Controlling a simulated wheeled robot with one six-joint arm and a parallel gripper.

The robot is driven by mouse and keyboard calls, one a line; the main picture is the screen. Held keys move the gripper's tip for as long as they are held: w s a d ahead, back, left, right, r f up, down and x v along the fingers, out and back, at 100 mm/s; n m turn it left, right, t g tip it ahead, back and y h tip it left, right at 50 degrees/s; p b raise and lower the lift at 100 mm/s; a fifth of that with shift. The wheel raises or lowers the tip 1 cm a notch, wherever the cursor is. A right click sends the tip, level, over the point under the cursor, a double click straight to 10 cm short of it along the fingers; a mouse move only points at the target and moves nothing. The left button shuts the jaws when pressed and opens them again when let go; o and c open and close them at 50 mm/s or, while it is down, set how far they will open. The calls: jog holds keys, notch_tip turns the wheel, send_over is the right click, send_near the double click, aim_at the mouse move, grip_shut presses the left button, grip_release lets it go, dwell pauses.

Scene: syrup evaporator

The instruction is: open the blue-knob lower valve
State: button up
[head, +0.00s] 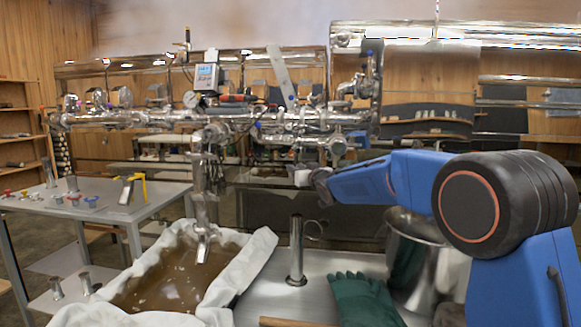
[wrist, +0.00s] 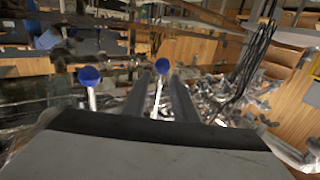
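Two blue knobs on pale stems show in the wrist view. One blue knob (wrist: 162,66) stands beyond and between the two dark fingers of my gripper (wrist: 158,92), with its stem running down into the gap. The other blue knob (wrist: 89,76) is to the left, outside the fingers. The fingers are apart, and I see no contact with the stem. I cannot tell which knob is the lower valve's. In the head view my gripper (head: 305,178) is beside the steel piping, its fingertips too small to make out. A small blue knob (head: 258,125) shows on the piping there.
The steel pipe assembly (head: 300,125) with gauges crosses the middle. Below are a cloth-lined pan of brown syrup (head: 180,275), an upright steel post (head: 296,250), a green glove (head: 365,300) and a steel pot (head: 410,250). A side table (head: 150,200) stands left.

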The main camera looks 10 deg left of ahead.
jog(key=shift+x, duration=2.95)
grip_shut()
